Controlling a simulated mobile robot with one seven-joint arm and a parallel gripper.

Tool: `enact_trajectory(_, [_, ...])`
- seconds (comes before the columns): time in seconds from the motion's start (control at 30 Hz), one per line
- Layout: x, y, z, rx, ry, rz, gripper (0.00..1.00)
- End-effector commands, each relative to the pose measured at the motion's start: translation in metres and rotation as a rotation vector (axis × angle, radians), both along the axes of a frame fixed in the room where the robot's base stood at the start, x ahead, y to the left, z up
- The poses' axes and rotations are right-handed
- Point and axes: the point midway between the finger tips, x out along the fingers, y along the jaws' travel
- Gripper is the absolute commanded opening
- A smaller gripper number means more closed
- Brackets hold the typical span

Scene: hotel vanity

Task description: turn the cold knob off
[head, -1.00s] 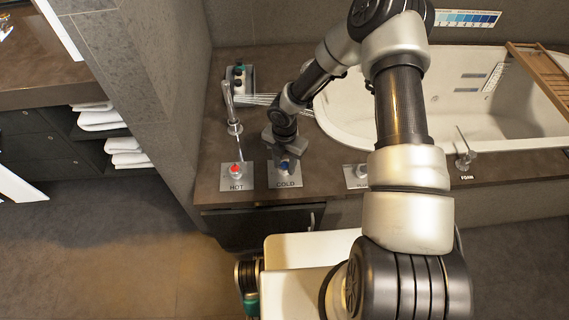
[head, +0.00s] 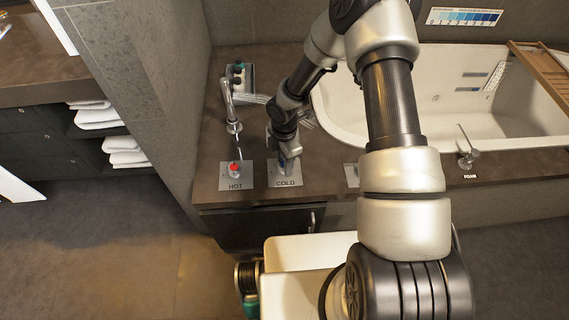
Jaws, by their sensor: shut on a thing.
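The cold knob sits on a grey plate labelled COLD (head: 286,183) on the dark tub deck. My gripper (head: 284,165) points down over this plate and is shut on the cold knob. The fingers hide nearly all of the knob, so its turn angle cannot be read.
The hot knob (head: 235,168), with a red top, stands close by on the left. The faucet (head: 232,110) rises behind it, with water streaks to its right. A small tray of bottles (head: 240,80) is further back. The white bathtub (head: 440,125) and the foam lever (head: 467,150) are to the right.

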Motion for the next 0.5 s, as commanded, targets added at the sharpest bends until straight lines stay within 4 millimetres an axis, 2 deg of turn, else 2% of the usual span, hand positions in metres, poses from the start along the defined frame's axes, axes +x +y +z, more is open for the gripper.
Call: enact_trajectory(0.5, [0.0003,0.0003,-0.0008,-0.001,-0.001,-0.491,0.11])
